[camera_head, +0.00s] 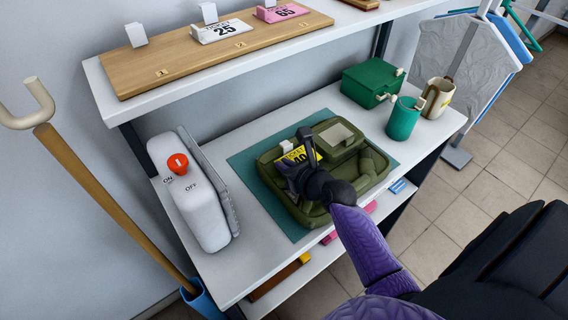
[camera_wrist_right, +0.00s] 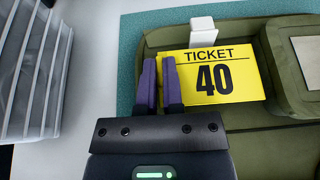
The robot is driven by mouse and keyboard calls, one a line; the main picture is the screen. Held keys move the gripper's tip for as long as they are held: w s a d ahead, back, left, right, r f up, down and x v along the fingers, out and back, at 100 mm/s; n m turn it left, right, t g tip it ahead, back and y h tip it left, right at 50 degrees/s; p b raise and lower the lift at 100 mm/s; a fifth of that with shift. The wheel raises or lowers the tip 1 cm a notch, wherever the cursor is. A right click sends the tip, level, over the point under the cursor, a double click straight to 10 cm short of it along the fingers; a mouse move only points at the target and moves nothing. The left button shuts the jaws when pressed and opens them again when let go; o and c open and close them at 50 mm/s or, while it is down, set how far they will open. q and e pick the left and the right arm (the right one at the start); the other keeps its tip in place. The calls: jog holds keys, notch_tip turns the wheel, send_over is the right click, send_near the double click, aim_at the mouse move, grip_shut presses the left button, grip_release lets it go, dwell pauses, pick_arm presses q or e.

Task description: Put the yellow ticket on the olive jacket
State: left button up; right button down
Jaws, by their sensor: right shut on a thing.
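The olive jacket (camera_head: 290,205) lies folded on a teal mat (camera_head: 245,165) on the white table. The yellow ticket (camera_head: 298,155), marked 40, is over the jacket's upper left part; a small white tab (camera_head: 286,146) is at its top edge. My right gripper (camera_head: 288,168) reaches over the jacket. In the right wrist view its purple fingers (camera_wrist_right: 160,85) are close together at the left edge of the ticket (camera_wrist_right: 225,70), shut on it. The ticket looks flat over the jacket (camera_wrist_right: 270,140); I cannot tell whether it touches. My left gripper is not in view.
A white press with a red knob (camera_head: 178,163) stands left of the mat. A green box (camera_head: 370,83), a green mug (camera_head: 404,118) and a cream mug (camera_head: 437,97) stand at the right. The upper shelf holds a wooden board (camera_head: 180,75) with white and pink tickets.

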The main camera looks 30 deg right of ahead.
jog(key=shift+f+b, duration=0.3)
jog(key=shift+f, duration=0.3)
jog(key=shift+r, duration=0.1)
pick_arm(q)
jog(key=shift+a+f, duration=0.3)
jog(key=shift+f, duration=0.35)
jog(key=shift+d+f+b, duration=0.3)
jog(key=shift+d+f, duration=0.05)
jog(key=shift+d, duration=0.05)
pick_arm(e)
jog(key=shift+f, duration=0.6)
jog(key=c, duration=0.7)
grip_release()
jog(key=o, duration=0.6)
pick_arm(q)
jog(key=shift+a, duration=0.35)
pick_arm(e)
jog(key=shift+o, duration=0.2)
